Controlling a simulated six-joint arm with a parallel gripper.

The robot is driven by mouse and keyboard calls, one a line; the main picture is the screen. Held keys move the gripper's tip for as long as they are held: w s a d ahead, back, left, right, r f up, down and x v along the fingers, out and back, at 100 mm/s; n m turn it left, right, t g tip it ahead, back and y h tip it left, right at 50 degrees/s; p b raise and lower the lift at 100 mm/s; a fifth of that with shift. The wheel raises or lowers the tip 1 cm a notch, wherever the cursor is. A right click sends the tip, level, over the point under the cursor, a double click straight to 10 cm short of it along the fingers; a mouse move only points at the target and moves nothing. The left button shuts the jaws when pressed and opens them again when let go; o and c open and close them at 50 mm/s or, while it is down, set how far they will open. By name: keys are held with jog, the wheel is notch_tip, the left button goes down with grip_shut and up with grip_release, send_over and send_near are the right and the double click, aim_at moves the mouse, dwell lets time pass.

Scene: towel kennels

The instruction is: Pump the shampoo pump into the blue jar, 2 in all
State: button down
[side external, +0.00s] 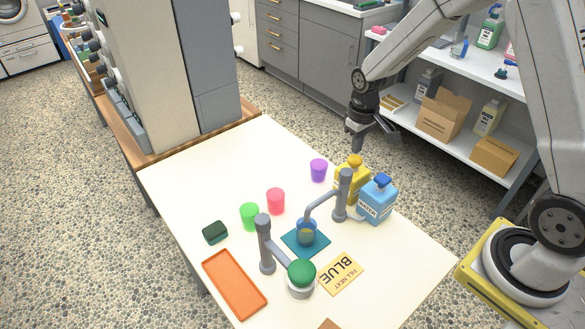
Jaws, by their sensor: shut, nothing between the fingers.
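A blue see-through jar (306,234) stands on a teal square mat (291,241) near the middle of the table. Two pump bottles stand close together at the table's right side: a yellow one (347,187) and a light blue one (376,205) with a dark blue pump top. The print on the light blue bottle is too small to read surely, and the yellow one's label is hidden, so I cannot tell which is shampoo. My gripper (357,146) hangs above and a little behind the yellow bottle's top, pointing down, shut and empty, apart from both bottles.
A grey post (342,197) with a bent arm reaches over the blue jar. Another post (265,246) stands by a green-topped jar (301,274). A card reading "FILL NEXT BLUE" (341,274), green, red and purple cups, a dark green sponge (215,232) and an orange tray (234,283) lie around.

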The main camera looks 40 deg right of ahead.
aim_at(355, 158)
jog(key=shift+f, duration=1.7)
jog(key=shift+r, duration=1.75)
jog(key=shift+r, duration=0.1)
notch_tip(355, 158, up, 6)
jog(key=shift+f, duration=0.1)
dwell(0.6)
